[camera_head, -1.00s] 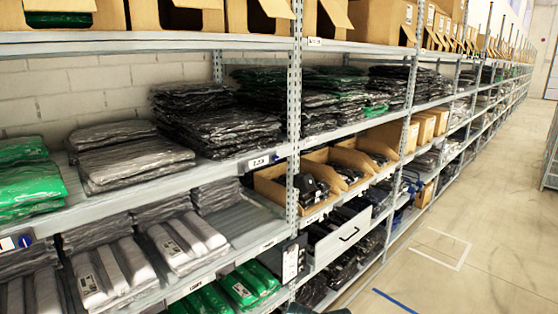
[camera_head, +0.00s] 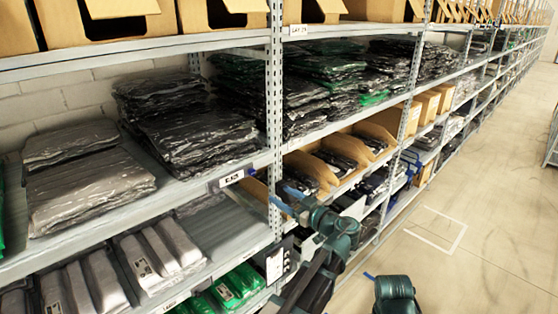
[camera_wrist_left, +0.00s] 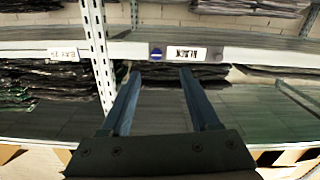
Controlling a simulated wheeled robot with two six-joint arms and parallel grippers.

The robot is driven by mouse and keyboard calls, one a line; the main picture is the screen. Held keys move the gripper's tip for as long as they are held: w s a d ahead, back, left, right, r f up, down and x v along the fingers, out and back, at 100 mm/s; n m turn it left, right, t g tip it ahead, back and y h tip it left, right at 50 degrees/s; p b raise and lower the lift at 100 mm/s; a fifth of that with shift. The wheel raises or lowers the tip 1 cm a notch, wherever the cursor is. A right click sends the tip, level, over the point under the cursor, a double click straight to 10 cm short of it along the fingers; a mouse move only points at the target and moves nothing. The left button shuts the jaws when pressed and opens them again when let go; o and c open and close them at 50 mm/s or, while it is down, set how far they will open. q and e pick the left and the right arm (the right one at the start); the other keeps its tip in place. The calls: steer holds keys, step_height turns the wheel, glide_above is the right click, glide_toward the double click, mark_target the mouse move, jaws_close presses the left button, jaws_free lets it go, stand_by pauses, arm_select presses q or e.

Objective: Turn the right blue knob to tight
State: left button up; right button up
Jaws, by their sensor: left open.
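The right blue knob (camera_wrist_left: 156,54) is a small round blue disc on the shelf's front edge, beside a white label (camera_wrist_left: 186,53) in the left wrist view. In the head view the knob (camera_head: 251,171) is tiny, between the label (camera_head: 232,178) and the upright post; its turn position is too small to tell. My left gripper (camera_head: 281,199) is open and empty, just below and right of the knob in the head view. In the left wrist view its two fingers (camera_wrist_left: 160,73) point toward the knob, apart from it. My right gripper is not in view.
A perforated metal post (camera_head: 274,120) stands close to the left gripper. Bagged dark garments (camera_head: 185,125) fill the shelf above. Cardboard bins (camera_head: 310,172) sit right of the post. The aisle floor (camera_head: 470,240) at right is mostly clear.

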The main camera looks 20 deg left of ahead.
mark_target(254, 173)
arm_select(q)
steer(key=x, duration=0.9)
steer(key=r+x, duration=0.1)
steer(key=x, duration=0.4)
steer(key=shift+w+d+r, duration=0.1)
steer(key=shift+w+d, duration=0.1)
steer(key=shift+w, duration=0.2)
jaws_close()
